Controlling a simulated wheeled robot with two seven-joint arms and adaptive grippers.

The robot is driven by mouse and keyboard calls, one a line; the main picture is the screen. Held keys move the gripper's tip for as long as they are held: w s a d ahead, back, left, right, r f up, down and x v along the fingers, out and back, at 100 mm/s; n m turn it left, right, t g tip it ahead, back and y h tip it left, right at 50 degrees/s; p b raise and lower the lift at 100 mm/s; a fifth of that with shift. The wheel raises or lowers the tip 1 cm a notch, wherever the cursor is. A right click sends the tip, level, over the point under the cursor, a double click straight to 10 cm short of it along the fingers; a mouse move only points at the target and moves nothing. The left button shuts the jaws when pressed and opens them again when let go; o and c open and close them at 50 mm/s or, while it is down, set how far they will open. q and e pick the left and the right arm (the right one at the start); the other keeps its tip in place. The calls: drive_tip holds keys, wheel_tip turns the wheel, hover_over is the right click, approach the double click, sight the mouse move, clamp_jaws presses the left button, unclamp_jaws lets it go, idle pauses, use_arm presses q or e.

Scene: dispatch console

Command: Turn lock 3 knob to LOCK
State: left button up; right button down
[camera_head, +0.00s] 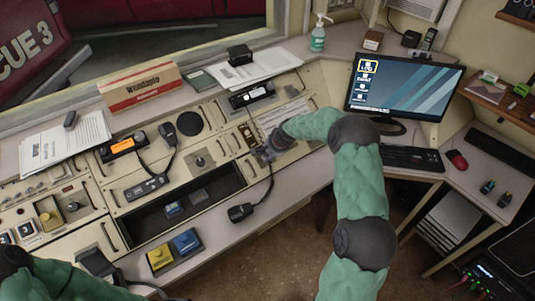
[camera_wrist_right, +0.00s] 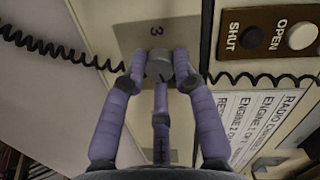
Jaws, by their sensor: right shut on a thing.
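The lock 3 knob (camera_wrist_right: 158,62) is a small grey knob on a metal plate marked "3" (camera_wrist_right: 157,31) in the right wrist view. My right gripper (camera_wrist_right: 160,72) has its purple-grey fingers closed around this knob, two from the sides and one from below. The fingers cover part of the knob, so I cannot read its pointer or a LOCK mark. In the head view my right gripper (camera_head: 268,152) is down on the console at the middle, and it hides the knob. My left arm shows at the lower left, with its gripper out of the frame.
A coiled cord (camera_wrist_right: 60,48) runs close by. The monitor (camera_head: 403,88) and keyboard (camera_head: 411,158) stand right of my right arm.

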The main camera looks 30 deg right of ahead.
drive_tip(key=n, duration=0.3)
drive_tip(key=shift+a+f+n, duration=0.1)
drive_tip(key=shift+a+n, duration=0.05)
drive_tip(key=shift+n, duration=0.15)
drive_tip(key=n+h, duration=0.1)
drive_tip(key=n, duration=0.3)
drive_tip(key=shift+s+f, duration=0.1)
drive_tip(key=shift+s, duration=0.05)
drive_tip(key=n, duration=0.3)
drive_tip(key=shift+f+n, duration=0.1)
drive_tip(key=shift+n, duration=0.3)
drive_tip(key=shift+s+n+h+b, duration=0.15)
drive_tip(key=shift+n+h+b, duration=0.3)
drive_tip(key=shift+n, duration=1.25)
drive_tip(key=shift+f, duration=0.1)
drive_tip(key=c, duration=1)
unclamp_jaws()
drive_tip(key=shift+r, duration=0.2)
